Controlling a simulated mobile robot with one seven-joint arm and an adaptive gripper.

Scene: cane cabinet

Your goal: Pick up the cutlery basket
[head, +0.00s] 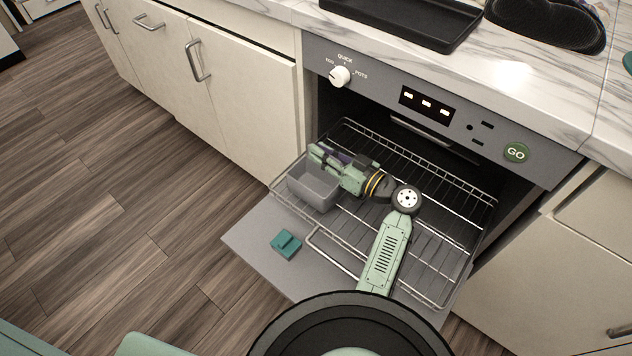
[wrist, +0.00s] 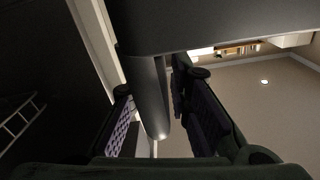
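The cutlery basket (head: 314,187) is a small grey open-topped box at the left front of the pulled-out dishwasher rack (head: 440,255). My gripper (head: 325,154) is at the basket's back edge, with the arm reaching in from the right. In the wrist view, the purple-padded fingers of my gripper (wrist: 163,118) stand apart on either side of a grey rounded bar (wrist: 152,95), which looks like part of the basket. A gap shows between the left finger and the bar; contact on the right side is unclear. The basket's inside is partly hidden.
The dishwasher door (head: 265,240) is folded down, with a teal block (head: 286,244) on it. The marble counter (head: 510,60) above holds a black tray (head: 400,20) and a dark mesh object (head: 545,25). Floor to the left is clear.

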